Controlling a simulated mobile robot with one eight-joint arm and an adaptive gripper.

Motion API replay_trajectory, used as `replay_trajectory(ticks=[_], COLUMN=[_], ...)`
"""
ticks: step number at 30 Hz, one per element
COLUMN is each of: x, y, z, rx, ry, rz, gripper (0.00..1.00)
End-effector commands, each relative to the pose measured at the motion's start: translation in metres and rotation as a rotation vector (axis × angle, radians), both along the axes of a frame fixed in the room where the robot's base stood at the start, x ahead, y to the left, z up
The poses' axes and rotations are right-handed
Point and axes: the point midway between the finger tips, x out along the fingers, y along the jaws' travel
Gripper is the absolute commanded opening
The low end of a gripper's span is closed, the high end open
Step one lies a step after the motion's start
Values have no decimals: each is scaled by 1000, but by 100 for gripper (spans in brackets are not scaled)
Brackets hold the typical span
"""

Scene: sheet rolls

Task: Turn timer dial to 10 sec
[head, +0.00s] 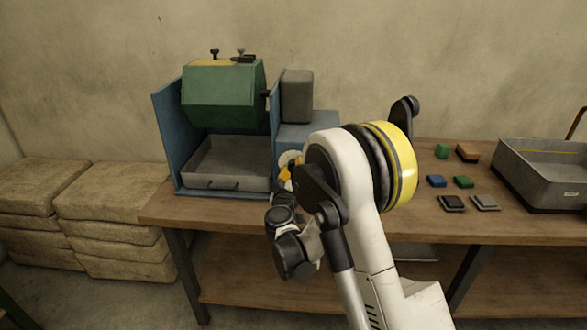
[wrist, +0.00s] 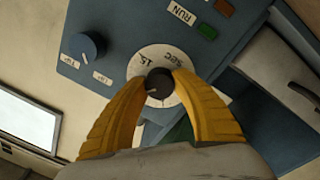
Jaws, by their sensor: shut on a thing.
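The timer dial is a dark round knob (wrist: 159,82) on a white disc (wrist: 146,62) marked SEC and 15 in the wrist view. The other numbers are hidden or too small to read. My gripper (wrist: 160,86) has its two yellow fingers closed on the knob, one on each side. A small light mark shows at the knob's lower left, but I cannot tell exactly which number it points to. In the head view my gripper (head: 287,173) is at the front of the blue machine (head: 305,133), with the knob hidden behind the fingers.
A blue knob (wrist: 87,46) is beside the dial, and a green button (wrist: 207,31) is near the RUN label. A green drum (head: 222,95) hangs over a grey tray (head: 228,165). Colored blocks and a grey bin (head: 545,178) are at the right.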

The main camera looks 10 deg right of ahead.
Motion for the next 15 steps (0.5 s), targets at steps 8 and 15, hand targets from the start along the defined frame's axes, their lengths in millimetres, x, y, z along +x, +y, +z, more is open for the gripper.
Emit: replay_trajectory(ticks=[8,15], x=[0,0], y=[0,0], z=[0,0], rx=[12,10], ry=[-3,-3], rz=[0,1], gripper=[1,43])
